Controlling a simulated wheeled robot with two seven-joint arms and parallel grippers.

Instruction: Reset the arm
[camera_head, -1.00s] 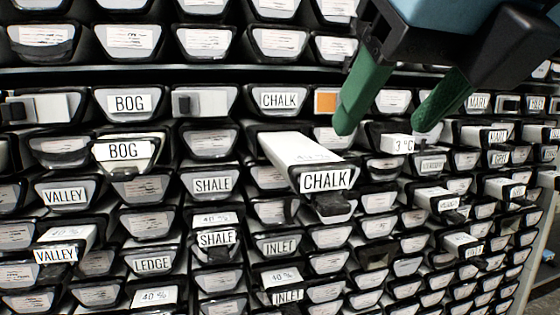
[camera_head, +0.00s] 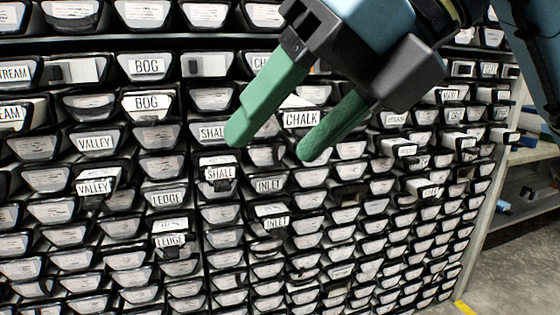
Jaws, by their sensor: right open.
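My right gripper (camera_head: 268,145) comes in from the upper right with its two green fingers spread apart and nothing between them. It hangs in front of the rack of core liners, its fingertips over the area near the CHALK and SHALE labels. The CHALK liner (camera_head: 301,119) shows between and behind the fingers, partly covered. The BOG liner (camera_head: 147,103) and the VALLEY liner (camera_head: 94,187) are to its left. The INLET liner (camera_head: 272,222) is below it. I cannot tell whether a finger touches any liner. My left gripper is not in view.
The rack of black-framed slots (camera_head: 125,235) fills most of the view. Several liners stick out of it, including LEDGE (camera_head: 170,241) and SHALE (camera_head: 219,174). At the right are a shelf (camera_head: 525,157) and open grey floor (camera_head: 515,265) with a yellow strip (camera_head: 465,308).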

